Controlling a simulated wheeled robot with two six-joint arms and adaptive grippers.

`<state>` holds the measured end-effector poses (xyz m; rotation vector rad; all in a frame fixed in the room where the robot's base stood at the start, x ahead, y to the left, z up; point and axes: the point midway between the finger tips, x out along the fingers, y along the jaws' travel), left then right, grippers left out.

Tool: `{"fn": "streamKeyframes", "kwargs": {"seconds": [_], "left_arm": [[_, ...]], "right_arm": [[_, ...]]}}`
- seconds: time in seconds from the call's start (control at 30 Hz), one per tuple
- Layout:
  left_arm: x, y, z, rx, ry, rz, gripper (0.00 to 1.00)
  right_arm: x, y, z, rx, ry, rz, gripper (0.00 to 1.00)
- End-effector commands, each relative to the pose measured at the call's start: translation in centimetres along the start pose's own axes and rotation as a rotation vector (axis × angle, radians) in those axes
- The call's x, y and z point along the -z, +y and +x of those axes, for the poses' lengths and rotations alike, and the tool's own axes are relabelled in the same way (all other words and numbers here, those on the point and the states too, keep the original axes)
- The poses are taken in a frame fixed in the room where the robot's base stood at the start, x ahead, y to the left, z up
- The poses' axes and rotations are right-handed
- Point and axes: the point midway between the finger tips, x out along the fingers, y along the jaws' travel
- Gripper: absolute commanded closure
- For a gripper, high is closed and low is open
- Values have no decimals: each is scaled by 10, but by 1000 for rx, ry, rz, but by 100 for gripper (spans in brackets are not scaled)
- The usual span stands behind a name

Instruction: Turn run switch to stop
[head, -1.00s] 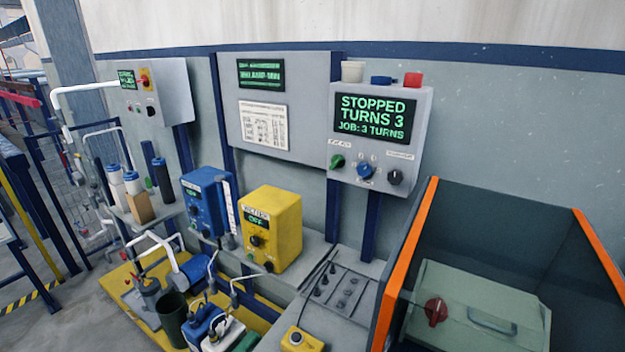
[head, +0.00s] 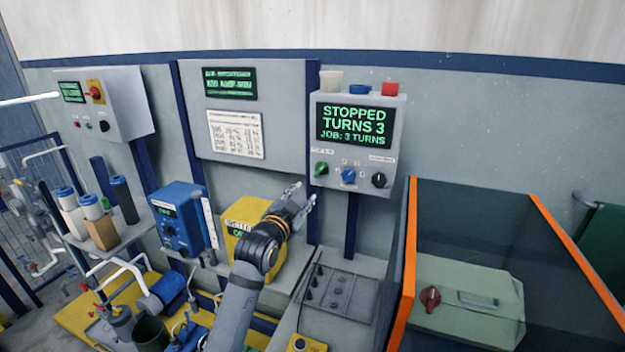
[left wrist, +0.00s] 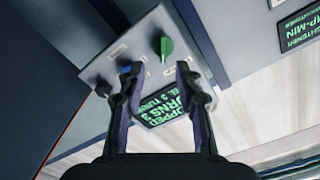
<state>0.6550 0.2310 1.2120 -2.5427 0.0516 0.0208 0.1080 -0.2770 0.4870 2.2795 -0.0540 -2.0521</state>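The grey control box (head: 355,150) on the wall stand has a screen (head: 353,122) reading "STOPPED TURNS 3, JOB: 3 TURNS". Below it are a green knob (head: 321,168), a blue knob (head: 348,176) and a black knob (head: 379,180); their labels are too small to read. My left gripper (head: 304,196) is open and empty, lower left of the green knob and apart from it. In the left wrist view, the green knob (left wrist: 166,47) shows beyond the gap between my open fingers (left wrist: 158,72). The blue knob (left wrist: 125,70) is partly hidden by a finger. My right gripper is out of view.
A yellow box (head: 242,225) stands behind my left forearm, beside a blue box (head: 180,218). Small containers (head: 360,89) sit on top of the control box. An orange-edged enclosure (head: 412,250) stands to the right. The wall in front of the knobs is unobstructed.

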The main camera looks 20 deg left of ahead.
Motion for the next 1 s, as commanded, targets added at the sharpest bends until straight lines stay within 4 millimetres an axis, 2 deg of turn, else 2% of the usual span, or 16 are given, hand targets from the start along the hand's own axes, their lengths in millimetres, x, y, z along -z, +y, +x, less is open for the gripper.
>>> {"fn": "streamKeyframes", "kwargs": {"seconds": [0.07,0.27,0.6,0.7,0.83,1.0], "left_arm": [[10,-6,2,14,23,11,66],[13,-8,10,16,26,11,66],[16,-10,78,14,24,8,66],[14,-9,93,14,23,9,66],[13,-8,103,14,23,9,66],[12,-8,107,14,24,10,66]], "right_arm": [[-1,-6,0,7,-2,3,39],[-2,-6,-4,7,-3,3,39],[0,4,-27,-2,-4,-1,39],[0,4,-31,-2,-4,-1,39],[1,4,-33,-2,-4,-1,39],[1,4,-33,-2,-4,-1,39]]}}
